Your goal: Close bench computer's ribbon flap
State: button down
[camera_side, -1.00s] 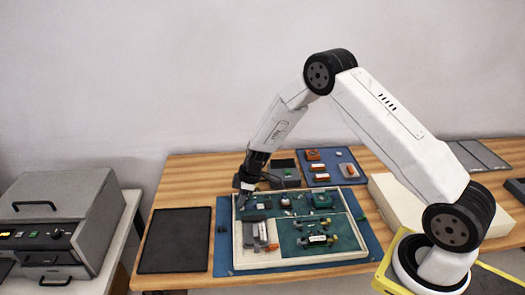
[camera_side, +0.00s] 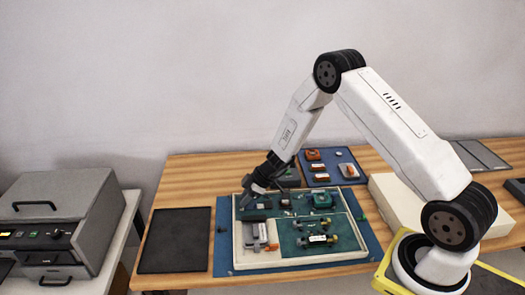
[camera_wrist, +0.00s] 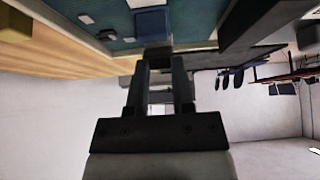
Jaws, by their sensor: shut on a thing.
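The bench computer (camera_side: 237,240) is a shallow white-rimmed tray with teal boards, lying on a blue mat. My gripper (camera_side: 246,201) is tilted at the tray's back left corner, its tips pointing down and left. In the wrist view my gripper (camera_wrist: 160,72) is shut on a small dark part (camera_wrist: 158,55) at the board's edge. I cannot make out for certain whether this part is the ribbon flap. The rest of it is hidden by the fingers and the dark surroundings.
A grey connector block (camera_side: 255,236) stands at the tray's left, and several small modules sit on the boards. A black pad (camera_side: 174,240) lies to the left. A blue tray (camera_side: 333,166) with orange-and-grey parts is behind. A cream box (camera_side: 392,205) stands to the right.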

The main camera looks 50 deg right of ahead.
jog(key=shift+s+d+f+t+y, duration=0.1)
jog(key=shift+s+t+y, duration=0.05)
jog(key=shift+t+y, duration=0.15)
dwell(0.5)
jog(key=shift+c, duration=2.4)
grip_release()
jog(key=v, duration=0.7)
jog(key=shift+s+r, duration=0.15)
jog(key=shift+r, duration=0.2)
jog(key=shift+d, duration=0.1)
